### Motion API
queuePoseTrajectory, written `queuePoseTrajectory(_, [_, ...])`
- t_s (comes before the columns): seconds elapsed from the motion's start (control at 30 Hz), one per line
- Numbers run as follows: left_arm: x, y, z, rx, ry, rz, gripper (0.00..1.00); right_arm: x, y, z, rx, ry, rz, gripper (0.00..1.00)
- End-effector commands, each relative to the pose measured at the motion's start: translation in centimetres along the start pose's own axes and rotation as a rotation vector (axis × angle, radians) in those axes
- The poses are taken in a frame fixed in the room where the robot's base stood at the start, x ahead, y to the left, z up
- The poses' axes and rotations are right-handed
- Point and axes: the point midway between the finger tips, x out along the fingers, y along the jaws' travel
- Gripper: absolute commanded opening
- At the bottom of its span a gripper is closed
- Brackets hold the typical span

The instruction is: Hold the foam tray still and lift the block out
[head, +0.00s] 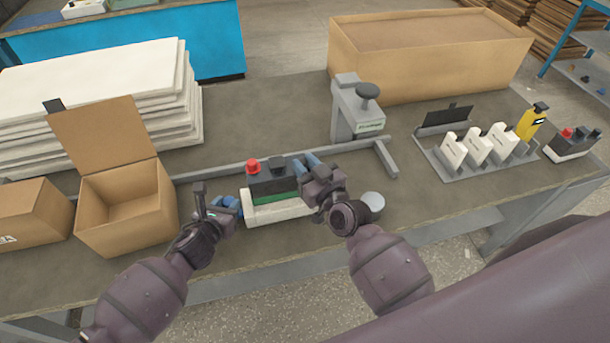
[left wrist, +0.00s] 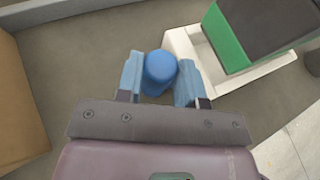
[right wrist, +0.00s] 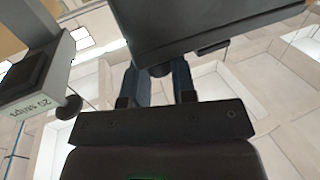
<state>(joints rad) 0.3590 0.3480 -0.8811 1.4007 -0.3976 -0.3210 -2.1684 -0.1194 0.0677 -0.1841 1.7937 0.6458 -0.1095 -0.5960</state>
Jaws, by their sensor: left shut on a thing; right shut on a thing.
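The white foam tray (head: 278,216) lies on the bench and shows in the left wrist view (left wrist: 275,85). The block (head: 272,184), dark with a green lower band and a red cap, stands in the tray, well above its rim; whether its underside is clear I cannot tell. My left gripper (head: 232,206) is shut on a blue cylindrical grip (left wrist: 160,70) at the tray's left end. My right gripper (head: 310,164) is at the block's right end. In the right wrist view its fingers (right wrist: 160,82) are shut on a small dark part of the block (right wrist: 200,22).
A grey stand (head: 345,110) with a black knob is behind, beside a low rail (head: 225,166). An open cardboard box (head: 125,205) stands left. A rack of white units (head: 475,150) and another block (head: 572,142) are right. A silver disc (head: 373,202) lies near my right wrist.

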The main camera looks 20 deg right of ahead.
Motion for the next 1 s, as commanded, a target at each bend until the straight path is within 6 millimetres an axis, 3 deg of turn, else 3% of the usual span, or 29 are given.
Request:
queuePoseTrajectory(0.03, [0.0, 0.0, -0.1, 0.000, 0.003, 0.001, 0.10, 0.1, -0.1, -1.4, 0.006, 0.016, 0.001, 0.00])
queuePoseTrajectory(0.1, [-0.1, 0.0, -0.1, 0.000, 0.003, 0.001, 0.10, 0.1, 0.0, -2.3, 0.006, 0.014, 0.003, 0.00])
queuePoseTrajectory(0.3, [-0.1, 0.0, -0.2, 0.000, 0.003, 0.001, 0.10, 0.1, -0.1, -4.1, 0.004, 0.012, 0.001, 0.00])
queuePoseTrajectory(0.73, [-0.1, 0.0, -0.2, 0.000, 0.004, 0.001, 0.10, 0.1, 0.0, -4.7, 0.003, 0.011, 0.001, 0.00])
queuePoseTrajectory(0.77, [-0.1, 0.0, -0.2, 0.000, 0.004, 0.001, 0.38, 0.1, 0.0, -4.7, 0.003, 0.011, 0.001, 0.00])
queuePoseTrajectory(0.93, [0.0, 0.0, -0.1, 0.000, 0.003, 0.001, 0.64, 0.1, 0.0, -4.7, 0.003, 0.011, 0.001, 0.00])
queuePoseTrajectory(1.0, [0.0, 0.0, -0.1, 0.000, 0.002, 0.001, 0.64, 0.1, 0.0, -4.7, 0.003, 0.011, 0.001, 0.00])
